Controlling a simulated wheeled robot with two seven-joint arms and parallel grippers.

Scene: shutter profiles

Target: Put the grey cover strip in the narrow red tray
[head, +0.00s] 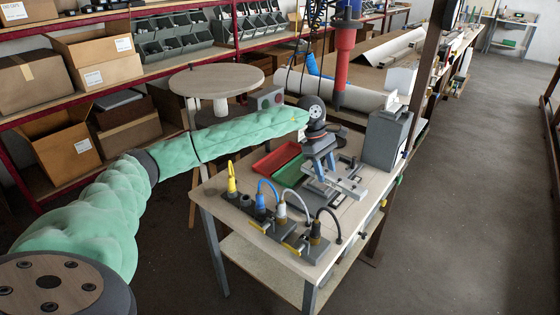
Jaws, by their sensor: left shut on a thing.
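My left arm comes in from the left in a green sleeve. Its gripper (327,168) points down over the worktable, right of the trays. It is shut on a grey piece (346,187) that appears to be the grey cover strip; the fingers and nearby grey fixture parts make its outline hard to tell. The narrow red tray (272,160) lies on the table to the left of the gripper, apart from it, and its visible inside looks empty. My right gripper is not in view.
A green tray (289,175) lies beside the red one. Several connectors with blue, yellow and grey cables (282,210) stand along the table's front left. A grey box (386,138) stands at the back right. A red tool (344,55) hangs above. A round stool (216,80) stands behind.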

